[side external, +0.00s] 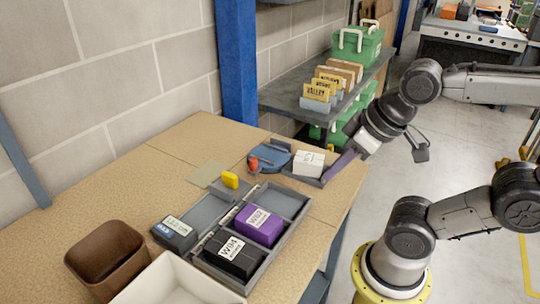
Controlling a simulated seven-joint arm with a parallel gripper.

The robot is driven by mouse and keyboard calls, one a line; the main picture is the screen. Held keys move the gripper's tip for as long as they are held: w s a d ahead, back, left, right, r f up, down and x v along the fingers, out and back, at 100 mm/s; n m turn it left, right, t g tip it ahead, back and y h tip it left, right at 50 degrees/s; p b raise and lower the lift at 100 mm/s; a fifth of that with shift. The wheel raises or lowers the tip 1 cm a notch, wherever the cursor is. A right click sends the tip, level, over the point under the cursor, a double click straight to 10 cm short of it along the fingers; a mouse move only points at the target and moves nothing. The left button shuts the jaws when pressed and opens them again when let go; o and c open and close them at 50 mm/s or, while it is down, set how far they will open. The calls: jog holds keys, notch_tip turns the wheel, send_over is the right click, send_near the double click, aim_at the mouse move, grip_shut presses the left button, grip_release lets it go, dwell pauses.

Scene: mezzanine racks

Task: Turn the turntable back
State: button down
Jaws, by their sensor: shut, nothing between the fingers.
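The turntable (281,152) appears to be the low blue round piece near the far edge of the table. A small red piece (254,163) is at its left side. A white box (309,161) sits just right of it on a dark grey tray-like part (306,179); I cannot tell whether that part joins the turntable. My gripper (328,177) reaches in from the right, low and tilted. Its purple-grey fingers are shut and empty, close beside the right end of the grey part. Whether they touch it is unclear.
A grey divided tray (270,262) holds a purple box (259,225) and a black box (234,256). A dark box (175,233), yellow block (230,180), brown bin (105,256) and white bin (165,283) stand nearby. A blue post (236,60) rises behind the table.

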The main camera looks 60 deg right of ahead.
dwell(0.4)
jog(key=c, duration=1.2)
grip_release()
jog(key=shift+s, duration=0.15)
jog(key=o, duration=0.5)
jog(key=r, duration=0.1)
jog(key=w+r, duration=0.1)
jog(key=r, duration=0.1)
jog(key=shift+w+r+n, duration=0.2)
jog(key=shift+w+n, duration=0.2)
jog(key=shift+o, duration=0.5)
jog(key=shift+g, duration=0.3)
jog(key=w+r, duration=0.3)
jog(key=w, duration=0.1)
jog(key=shift+d+r, duration=0.15)
jog(key=shift+d, duration=0.2)
jog(key=g, duration=0.5)
send_over(253, 158)
notch_tip(253, 158, down, 9)
jog(key=shift+m, duration=0.4)
notch_tip(253, 158, down, 14)
jog(key=shift+s+r, duration=0.1)
jog(key=shift+r, duration=0.1)
